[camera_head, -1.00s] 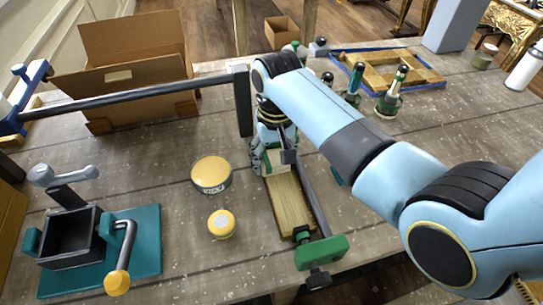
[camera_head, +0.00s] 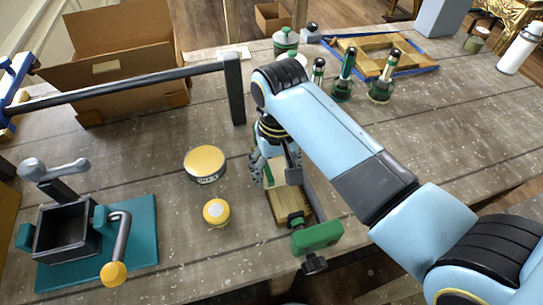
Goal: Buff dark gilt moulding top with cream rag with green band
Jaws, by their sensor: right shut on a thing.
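My right gripper (camera_head: 266,170) points down over the gilt-brown moulding (camera_head: 283,206), near the middle of the table's front edge. It is shut on the cream rag (camera_head: 277,171), of which a pale piece with some green shows beside and below the fingers. The rag seems to rest on the moulding's top; exact contact is hidden by the fingers and forearm. My left gripper is not in view.
A wax tin (camera_head: 205,165) and a small yellow-lidded jar (camera_head: 216,213) stand left of the moulding. A crank device (camera_head: 65,235) sits on a teal board further left. Several green bottles (camera_head: 342,85) stand behind my forearm.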

